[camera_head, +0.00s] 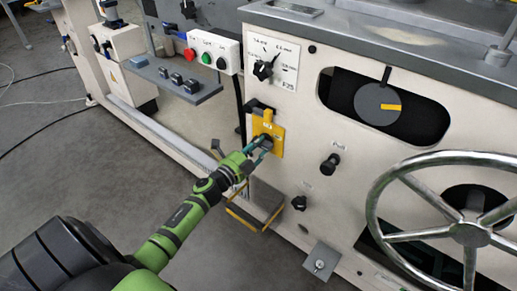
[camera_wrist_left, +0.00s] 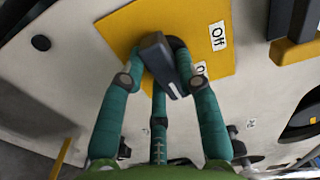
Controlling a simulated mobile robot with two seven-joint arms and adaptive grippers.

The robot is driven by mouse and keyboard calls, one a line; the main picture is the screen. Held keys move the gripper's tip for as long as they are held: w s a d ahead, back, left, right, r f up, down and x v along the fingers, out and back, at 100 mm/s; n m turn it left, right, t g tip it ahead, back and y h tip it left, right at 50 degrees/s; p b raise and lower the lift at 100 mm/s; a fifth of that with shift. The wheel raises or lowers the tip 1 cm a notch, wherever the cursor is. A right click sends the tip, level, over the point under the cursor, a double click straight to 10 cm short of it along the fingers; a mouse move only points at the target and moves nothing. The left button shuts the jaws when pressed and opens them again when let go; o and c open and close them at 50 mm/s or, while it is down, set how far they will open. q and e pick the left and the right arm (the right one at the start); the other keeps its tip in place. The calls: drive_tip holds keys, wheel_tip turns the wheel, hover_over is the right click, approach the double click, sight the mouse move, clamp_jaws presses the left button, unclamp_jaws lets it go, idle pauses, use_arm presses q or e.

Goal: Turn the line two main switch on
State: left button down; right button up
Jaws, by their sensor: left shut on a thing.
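A yellow switch plate (camera_head: 277,131) is fixed on the cream machine front, left of the middle opening. In the left wrist view, the plate (camera_wrist_left: 116,28) carries an "Off" label and a second label partly hidden by a finger. A dark grey handle (camera_wrist_left: 160,62) stands out from the plate, with a pale mark near its lower end. My left gripper (camera_head: 264,145) is at the plate. In the left wrist view its teal fingers (camera_wrist_left: 163,75) are shut on the handle, from both sides. No line number is readable. My right gripper is not in view.
Above the switch are a dial (camera_head: 264,69) and a button box (camera_head: 213,52) with red, green and black buttons. A large handwheel (camera_head: 473,234) stands out at right. A yellow-edged step (camera_head: 250,213) juts out below. Grey floor is open at left.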

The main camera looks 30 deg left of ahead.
use_arm(q)
drive_tip(key=shift+m, duration=0.5)
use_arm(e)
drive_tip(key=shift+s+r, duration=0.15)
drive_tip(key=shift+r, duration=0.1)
use_arm(q)
drive_tip(key=shift+a, duration=0.1)
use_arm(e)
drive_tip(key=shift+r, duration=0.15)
use_arm(q)
drive_tip(key=c, duration=0.9)
unclamp_jaws()
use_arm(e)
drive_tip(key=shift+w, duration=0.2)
use_arm(q)
drive_tip(key=s, duration=0.8)
drive_tip(key=s+a, duration=0.1)
drive_tip(key=s, duration=0.3)
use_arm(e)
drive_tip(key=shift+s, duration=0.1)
